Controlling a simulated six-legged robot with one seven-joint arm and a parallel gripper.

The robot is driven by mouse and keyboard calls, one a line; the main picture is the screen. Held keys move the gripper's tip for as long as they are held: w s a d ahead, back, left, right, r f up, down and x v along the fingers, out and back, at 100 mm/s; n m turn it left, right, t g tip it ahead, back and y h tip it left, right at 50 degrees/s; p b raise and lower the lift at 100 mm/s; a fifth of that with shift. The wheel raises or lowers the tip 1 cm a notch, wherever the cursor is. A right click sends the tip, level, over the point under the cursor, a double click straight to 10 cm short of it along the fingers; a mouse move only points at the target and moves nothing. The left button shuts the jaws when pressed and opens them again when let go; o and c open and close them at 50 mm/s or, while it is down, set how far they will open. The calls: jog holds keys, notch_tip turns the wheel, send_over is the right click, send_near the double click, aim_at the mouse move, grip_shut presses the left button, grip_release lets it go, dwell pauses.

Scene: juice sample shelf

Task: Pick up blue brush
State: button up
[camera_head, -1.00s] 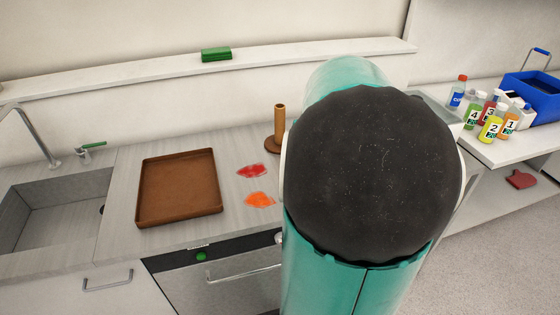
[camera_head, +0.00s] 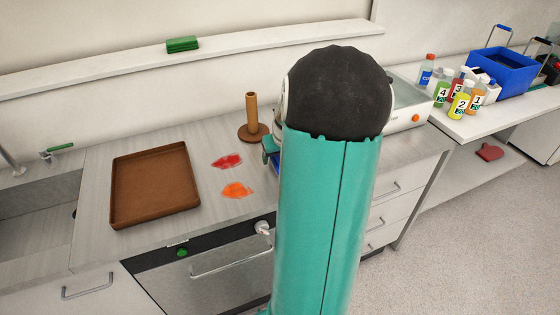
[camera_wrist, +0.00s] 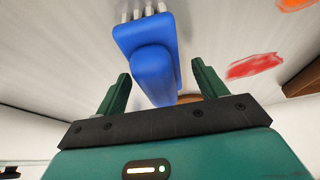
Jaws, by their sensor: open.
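The blue brush (camera_wrist: 152,72) shows in the wrist view, with a thick blue handle and pale bristles at the top edge. My gripper (camera_wrist: 161,70) is open, with one dark green finger on each side of the handle. Gaps show between the fingers and the handle, and I cannot tell how far the brush lies beyond the fingertips. In the head view, my arm hides most of the brush. Only a bit of blue shows beside the green gripper (camera_head: 268,148) at the arm's left edge, over the counter.
Red (camera_head: 227,161) and orange (camera_head: 237,190) stains lie on the counter. A brown tray (camera_head: 155,186) is left of them, and a brown upright holder (camera_head: 252,118) stands behind. A white device (camera_head: 408,100) is right of my arm. Numbered bottles (camera_head: 460,101) and a blue basket (camera_head: 503,72) stand farther right.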

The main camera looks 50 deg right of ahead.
jog(key=c, duration=1.1)
jog(key=shift+r, duration=0.1)
jog(key=shift+r, duration=0.25)
notch_tip(320, 180, up, 2)
jog(key=shift+r, duration=0.1)
jog(key=s+a+r, duration=0.1)
jog(key=a+r, duration=0.9)
jog(key=a, duration=0.4)
jog(key=shift+s, duration=0.2)
